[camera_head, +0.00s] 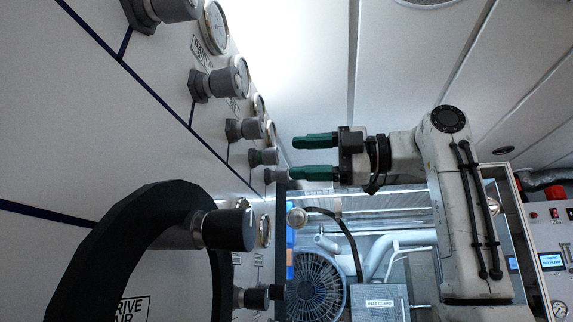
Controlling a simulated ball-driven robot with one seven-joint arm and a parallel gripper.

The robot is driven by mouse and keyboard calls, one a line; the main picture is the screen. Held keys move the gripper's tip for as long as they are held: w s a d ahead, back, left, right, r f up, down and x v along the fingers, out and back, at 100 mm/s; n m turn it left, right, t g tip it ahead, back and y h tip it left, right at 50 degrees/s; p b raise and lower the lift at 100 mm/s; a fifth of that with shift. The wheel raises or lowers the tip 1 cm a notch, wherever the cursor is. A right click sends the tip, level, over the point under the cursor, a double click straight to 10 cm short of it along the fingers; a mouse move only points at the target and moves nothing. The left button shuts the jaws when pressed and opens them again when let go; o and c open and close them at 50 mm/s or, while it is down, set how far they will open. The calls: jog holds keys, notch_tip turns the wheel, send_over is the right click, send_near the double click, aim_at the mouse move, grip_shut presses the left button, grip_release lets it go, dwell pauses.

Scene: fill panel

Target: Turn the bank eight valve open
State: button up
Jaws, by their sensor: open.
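A row of grey valve knobs runs along the white panel (95,130) on the left, going away from me. The nearer ones are a large knob (175,10), another knob (222,83) and a smaller knob (249,128). Farther ones are a knob (265,156) and the farthest knob (279,175). The labels are too small or slanted to tell which is bank eight. My gripper (292,157) has green fingers pointing left at the panel. It is open, with nothing seen between the fingers. The lower fingertip appears beside the farthest knob; I cannot tell whether they touch.
A large black ring (105,235) stands out at the near left, close to a dark knob (228,230) and a "DRIVE AIR" label (130,308). Round gauges (215,27) line the panel. A fan (316,287) and grey box (370,300) are behind. A console (550,240) stands right.

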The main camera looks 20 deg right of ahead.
jog(key=b+v, duration=0.1)
jog(key=v, duration=0.5)
dwell(0.5)
